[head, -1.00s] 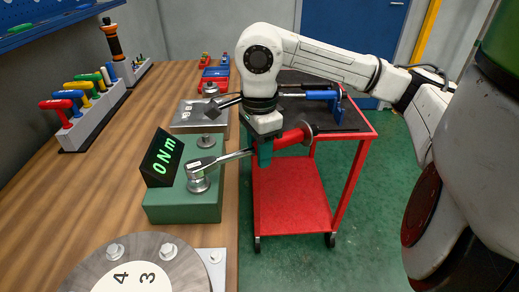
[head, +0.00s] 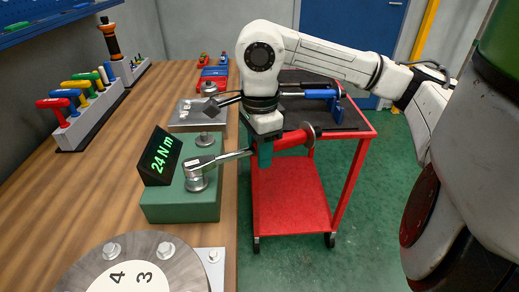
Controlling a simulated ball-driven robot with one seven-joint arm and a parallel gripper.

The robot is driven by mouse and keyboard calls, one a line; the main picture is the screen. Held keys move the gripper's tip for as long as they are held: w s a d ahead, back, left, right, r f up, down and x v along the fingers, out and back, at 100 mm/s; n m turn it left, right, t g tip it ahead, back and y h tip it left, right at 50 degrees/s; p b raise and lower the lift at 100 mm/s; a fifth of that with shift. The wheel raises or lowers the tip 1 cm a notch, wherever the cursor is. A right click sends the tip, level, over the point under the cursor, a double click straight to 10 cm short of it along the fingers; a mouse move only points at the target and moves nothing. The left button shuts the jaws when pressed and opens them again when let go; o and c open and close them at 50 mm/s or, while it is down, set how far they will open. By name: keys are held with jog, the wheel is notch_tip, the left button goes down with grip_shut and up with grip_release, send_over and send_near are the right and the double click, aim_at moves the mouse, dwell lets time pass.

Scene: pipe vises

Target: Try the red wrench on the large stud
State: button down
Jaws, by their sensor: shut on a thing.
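The red wrench (head: 293,139) has a red handle with a round disc at its end and a metal shaft and head. Its head sits over the large stud (head: 197,182) on the green torque tester (head: 180,207); the stud's top is hidden under the head. The tester's tilted display (head: 161,155) reads 24 Nm in green. My gripper (head: 264,152) is shut on the wrench at the shaft end of the red handle, right of the tester. A smaller stud (head: 205,139) stands behind, on the same tester.
A red cart (head: 293,200) stands right of the bench, with a blue-handled wrench (head: 320,94) on its dark top. A numbered disc (head: 90,262) lies at the front. A rack of coloured-handled tools (head: 90,118) stands left. The bench's left middle is clear.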

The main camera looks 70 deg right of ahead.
jog(key=shift+s+a+m+b, duration=0.6)
jog(key=shift+a+m+b, duration=0.3)
jog(key=shift+b, duration=0.15)
dwell(1.0)
jog(key=shift+d, duration=0.15)
jog(key=shift+w+d+f+n+b, duration=0.15)
jog(key=shift+w+d+n+b, duration=0.3)
jog(key=shift+b, duration=0.4)
jog(key=shift+w+d+n+b, duration=0.2)
jog(key=shift+d+n+b, duration=0.15)
jog(key=shift+n, duration=0.1)
jog(key=shift+r, duration=0.2)
jog(key=shift+r, duration=0.1)
jog(key=shift+r+p, duration=1.1)
jog(key=shift+r, duration=1.3)
